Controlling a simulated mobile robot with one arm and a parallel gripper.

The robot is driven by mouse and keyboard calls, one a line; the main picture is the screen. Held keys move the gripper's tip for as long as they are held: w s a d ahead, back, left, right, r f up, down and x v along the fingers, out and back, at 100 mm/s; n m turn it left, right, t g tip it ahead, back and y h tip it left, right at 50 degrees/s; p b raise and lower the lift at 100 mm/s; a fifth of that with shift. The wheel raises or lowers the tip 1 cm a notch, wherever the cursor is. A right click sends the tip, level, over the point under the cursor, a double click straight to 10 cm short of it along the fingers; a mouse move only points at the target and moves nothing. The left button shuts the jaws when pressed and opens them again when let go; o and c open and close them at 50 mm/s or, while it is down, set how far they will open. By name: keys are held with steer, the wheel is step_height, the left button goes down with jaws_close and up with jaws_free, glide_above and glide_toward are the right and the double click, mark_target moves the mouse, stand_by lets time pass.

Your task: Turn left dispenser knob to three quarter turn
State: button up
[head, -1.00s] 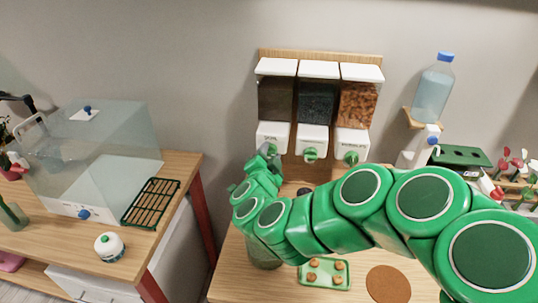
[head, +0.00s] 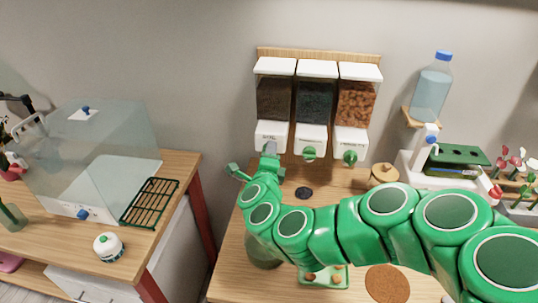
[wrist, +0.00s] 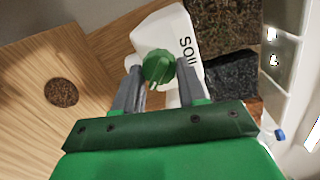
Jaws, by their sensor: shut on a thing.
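The left dispenser (head: 274,98) hangs on the wall, a clear bin of dark brown soil with a white lid and white base. Its green round knob (wrist: 158,68) shows in the wrist view on the front of the white base (wrist: 162,30), beside the lettering "SOIL". My gripper (wrist: 159,74) has its two grey fingers on either side of this knob and is shut on it. In the head view my gripper (head: 269,150) is at the front of the left dispenser and hides its knob.
Two more dispensers stand to the right, with green knobs (head: 309,153) and (head: 350,157). Below are a dark disc (head: 304,193), a green tray (head: 338,284) and a cork mat (head: 388,284). A bottle (head: 433,90) stands on a wall shelf at right.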

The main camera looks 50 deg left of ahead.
steer(key=m, duration=0.8)
steer(key=m+t, duration=0.1)
steer(key=m, duration=0.7)
steer(key=m+t, duration=0.1)
steer(key=m, duration=0.7)
steer(key=shift+s+a+f+m+y, duration=0.2)
steer(key=shift+f+m+y, duration=0.1)
steer(key=shift+f, duration=0.05)
steer(key=shift+m, duration=0.3)
steer(key=o, duration=1.1)
steer(key=shift+c, duration=0.2)
steer(key=shift+d, duration=0.1)
